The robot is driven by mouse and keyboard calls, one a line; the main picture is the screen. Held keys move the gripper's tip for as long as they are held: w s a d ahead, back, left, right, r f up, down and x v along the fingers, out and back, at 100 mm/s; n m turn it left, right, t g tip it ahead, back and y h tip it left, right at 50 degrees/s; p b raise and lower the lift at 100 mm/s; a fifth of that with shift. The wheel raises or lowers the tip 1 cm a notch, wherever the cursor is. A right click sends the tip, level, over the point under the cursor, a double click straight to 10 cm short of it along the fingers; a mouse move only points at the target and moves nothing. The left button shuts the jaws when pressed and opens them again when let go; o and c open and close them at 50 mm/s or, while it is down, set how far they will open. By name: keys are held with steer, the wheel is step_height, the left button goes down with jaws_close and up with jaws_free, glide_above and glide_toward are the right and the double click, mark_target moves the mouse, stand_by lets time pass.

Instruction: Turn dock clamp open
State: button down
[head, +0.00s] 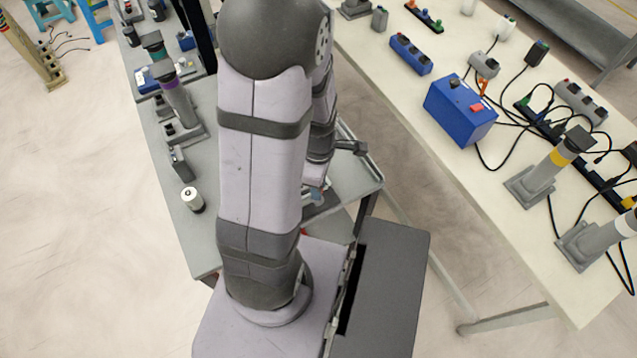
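My arm rises from its base in the middle of the head view, bends at the top and comes down behind its own upright link. Its far end reaches low over the grey bench (229,213). My gripper is mostly hidden behind the arm, and I cannot tell whether it is open or shut. A dark grey piece (350,147) sticks out to the right beside my wrist; I cannot tell whether it belongs to the gripper or to a fixture. A small grey-blue part (315,196) shows below the wrist. I cannot make out the dock clamp for certain.
On the grey bench stand a purple-banded post (176,95) and a white cylinder (192,199). A pale table (430,105) at right holds a blue box (459,110), a yellow-banded post (552,168) and tangled black cables. Floor shows between bench and table.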

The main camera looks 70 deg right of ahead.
stand_by(0.4)
steer(key=c, duration=1.6)
jaws_free()
steer(key=shift+r, duration=0.15)
steer(key=shift+r, duration=3.55)
